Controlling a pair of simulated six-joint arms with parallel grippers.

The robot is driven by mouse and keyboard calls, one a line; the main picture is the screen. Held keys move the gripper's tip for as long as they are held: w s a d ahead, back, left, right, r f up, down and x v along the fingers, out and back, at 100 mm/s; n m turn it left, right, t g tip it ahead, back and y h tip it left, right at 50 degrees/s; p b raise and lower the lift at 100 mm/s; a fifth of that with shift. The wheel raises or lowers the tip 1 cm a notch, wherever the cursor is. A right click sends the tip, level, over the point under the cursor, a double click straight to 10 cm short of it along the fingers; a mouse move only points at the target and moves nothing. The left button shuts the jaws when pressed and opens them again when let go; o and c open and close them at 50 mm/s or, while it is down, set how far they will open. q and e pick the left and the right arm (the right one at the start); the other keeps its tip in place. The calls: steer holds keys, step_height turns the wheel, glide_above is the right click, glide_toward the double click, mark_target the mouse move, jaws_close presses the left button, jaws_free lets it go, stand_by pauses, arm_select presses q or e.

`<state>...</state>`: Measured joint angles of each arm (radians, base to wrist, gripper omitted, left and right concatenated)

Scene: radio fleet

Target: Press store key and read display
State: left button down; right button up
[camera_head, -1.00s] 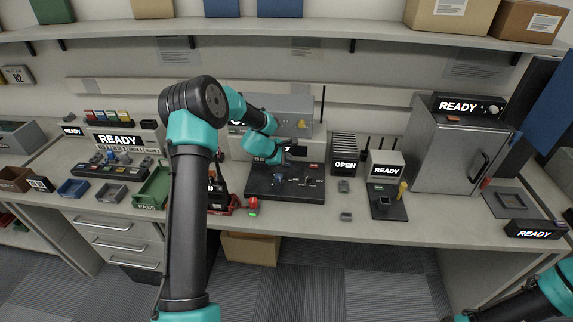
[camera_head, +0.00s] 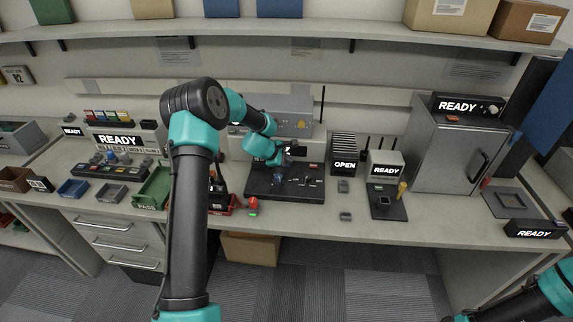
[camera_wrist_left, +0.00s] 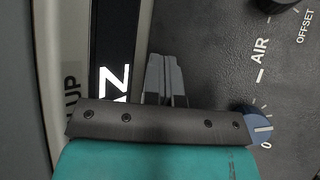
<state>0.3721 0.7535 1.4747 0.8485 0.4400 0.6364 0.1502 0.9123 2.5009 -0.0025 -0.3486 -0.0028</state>
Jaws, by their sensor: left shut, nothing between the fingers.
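My left gripper (camera_wrist_left: 165,80) is shut and empty, with its fingertips over the dark control panel's edge in the left wrist view. In the head view the left gripper (camera_head: 279,178) is above the black panel (camera_head: 258,190), which has several small labelled controls. The left wrist view shows the panel (camera_wrist_left: 215,50) with "AIR" and "OFFSET" labels and a blue knob (camera_wrist_left: 260,124). A black display strip (camera_wrist_left: 114,45) beside the fingers shows large white characters, partly hidden by my gripper. I cannot pick out a store key or tell contact. My right gripper is outside the frame.
An "OPEN" unit (camera_head: 344,165) and a "READY" unit (camera_head: 386,170) stand right of the panel. A red object (camera_head: 254,203) sits at its front left. A green tray (camera_head: 153,188) is further left. A metal cabinet (camera_head: 452,155) stands right.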

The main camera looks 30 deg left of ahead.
arm_select(q)
steer(key=shift+s+a+f, duration=0.15)
steer(key=shift+s+f, duration=0.05)
steer(key=shift+f, duration=0.1)
steer(key=shift+a+r, duration=0.3)
steer(key=shift+r, duration=0.6)
steer(key=shift+w+d+r, duration=0.1)
steer(key=shift+r, duration=1.2)
steer(key=shift+d+r, duration=0.1)
steer(key=shift+r, duration=1.15)
